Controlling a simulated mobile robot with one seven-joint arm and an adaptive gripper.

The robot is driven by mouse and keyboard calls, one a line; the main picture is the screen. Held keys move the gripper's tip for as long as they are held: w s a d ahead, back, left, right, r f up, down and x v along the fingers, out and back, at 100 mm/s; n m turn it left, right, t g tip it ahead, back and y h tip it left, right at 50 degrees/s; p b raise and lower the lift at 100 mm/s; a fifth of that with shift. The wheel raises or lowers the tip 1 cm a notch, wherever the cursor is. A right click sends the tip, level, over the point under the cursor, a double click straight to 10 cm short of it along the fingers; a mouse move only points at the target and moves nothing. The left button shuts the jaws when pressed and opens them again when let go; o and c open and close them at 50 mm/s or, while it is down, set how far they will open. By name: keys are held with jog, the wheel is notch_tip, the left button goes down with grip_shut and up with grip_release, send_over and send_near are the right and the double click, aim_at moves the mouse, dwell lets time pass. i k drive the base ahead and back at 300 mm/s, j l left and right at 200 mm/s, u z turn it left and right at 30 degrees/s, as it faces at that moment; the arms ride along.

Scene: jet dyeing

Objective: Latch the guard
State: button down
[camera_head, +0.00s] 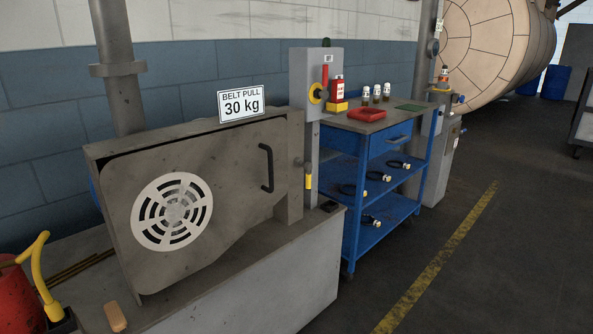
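The guard (235,203) is a grey metal panel with a round white vent (172,211) and a dark vertical handle (266,168) near its right edge. It stands upright against a grey housing on a low plinth at the left and middle of the view. A dark gap shows along its top edge; I cannot tell whether it is fully closed. A small yellow-ended part (308,178) is on the post just right of the guard, possibly a latch; its state is unclear. My gripper is not in view.
A sign (241,103) reads "BELT PULL 30 kg". A red container (18,300) is at lower left. The right floor is clear.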

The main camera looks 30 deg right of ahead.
aim_at(309, 166)
jog(key=i+z, duration=0.15)
jog(key=z, duration=0.2)
jog(key=i+z, duration=0.1)
jog(key=z, duration=0.25)
jog(key=i+z, duration=0.15)
jog(key=z, duration=0.2)
